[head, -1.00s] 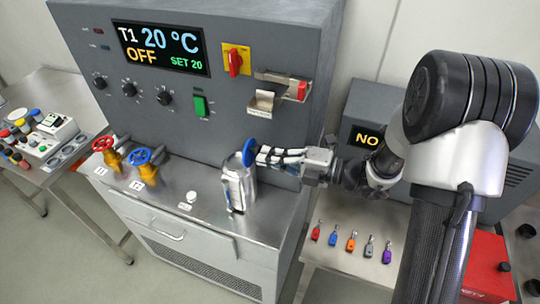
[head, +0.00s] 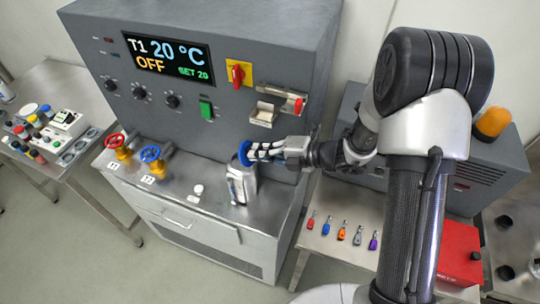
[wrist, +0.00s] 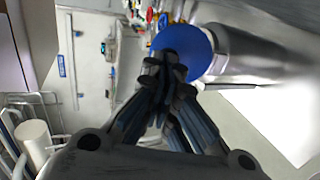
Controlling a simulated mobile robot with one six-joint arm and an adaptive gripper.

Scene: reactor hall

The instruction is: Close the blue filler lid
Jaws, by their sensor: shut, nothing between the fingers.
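The blue filler lid (head: 245,153) stands tilted up on edge at the top of a silver metal vessel (head: 242,186) on the steel bench. In the wrist view the lid (wrist: 183,52) is a round blue disc beside the shiny vessel (wrist: 245,52). My gripper (head: 256,151) comes from the right, with its fingertips at the lid. In the wrist view my gripper (wrist: 163,72) has its fingers together, overlapping the lid's lower left part. I cannot tell whether they touch it. The vessel's opening is hidden.
A red valve wheel (head: 115,141) and a blue valve wheel (head: 150,153) stand left of the vessel. The grey control panel (head: 215,135) rises behind it. A side table at right holds several coloured tags (head: 342,233). The bench front is mostly clear.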

